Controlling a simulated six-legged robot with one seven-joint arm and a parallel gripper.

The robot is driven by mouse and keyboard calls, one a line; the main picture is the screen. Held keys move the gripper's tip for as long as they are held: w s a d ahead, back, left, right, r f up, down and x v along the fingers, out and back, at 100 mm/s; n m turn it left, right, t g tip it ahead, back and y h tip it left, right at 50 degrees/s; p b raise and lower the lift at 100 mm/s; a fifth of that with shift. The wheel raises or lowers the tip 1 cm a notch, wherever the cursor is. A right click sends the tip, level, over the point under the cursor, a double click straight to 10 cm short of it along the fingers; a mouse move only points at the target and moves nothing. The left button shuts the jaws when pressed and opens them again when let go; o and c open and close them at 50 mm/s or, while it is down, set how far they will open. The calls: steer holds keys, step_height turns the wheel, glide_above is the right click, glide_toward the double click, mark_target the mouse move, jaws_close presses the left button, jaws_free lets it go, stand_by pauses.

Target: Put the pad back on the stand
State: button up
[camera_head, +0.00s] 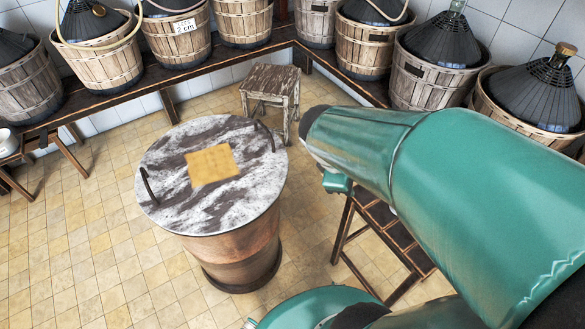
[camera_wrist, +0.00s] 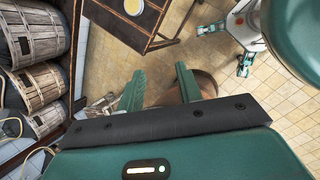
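A flat, square yellow pad (camera_head: 212,165) lies on the grey-and-white marbled round top (camera_head: 165,155) of a copper-brown drum. A small worn wooden stool (camera_head: 272,85) stands behind the drum; I cannot tell whether it is the stand. A dark slatted wooden stand (camera_head: 405,240) is at the right, partly hidden by my arm. In the wrist view, my gripper (camera_wrist: 159,82) has its two green fingers apart, with nothing seen between them. My gripper is not clearly visible in the head view, so its distance from the pad cannot be told.
The drum top has two dark upright handles (camera_head: 149,187). Wooden baskets with dark demijohns (camera_head: 440,65) line a bench (camera_head: 100,103) along the walls. A wooden table (camera_wrist: 150,42) bearing a round pale-yellow dish (camera_wrist: 133,6) shows in the wrist view. Tiled floor (camera_head: 90,240) is free at left.

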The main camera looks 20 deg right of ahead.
steer(key=s+a+r+m+t+y, duration=0.2)
steer(key=a+r+m+t+y, duration=0.3)
steer(key=a+r+m, duration=0.4)
steer(key=a+r, duration=0.1)
steer(key=a, duration=0.4)
steer(key=shift+r+m, duration=0.15)
steer(key=shift+m, duration=0.25)
steer(key=shift+d, duration=0.1)
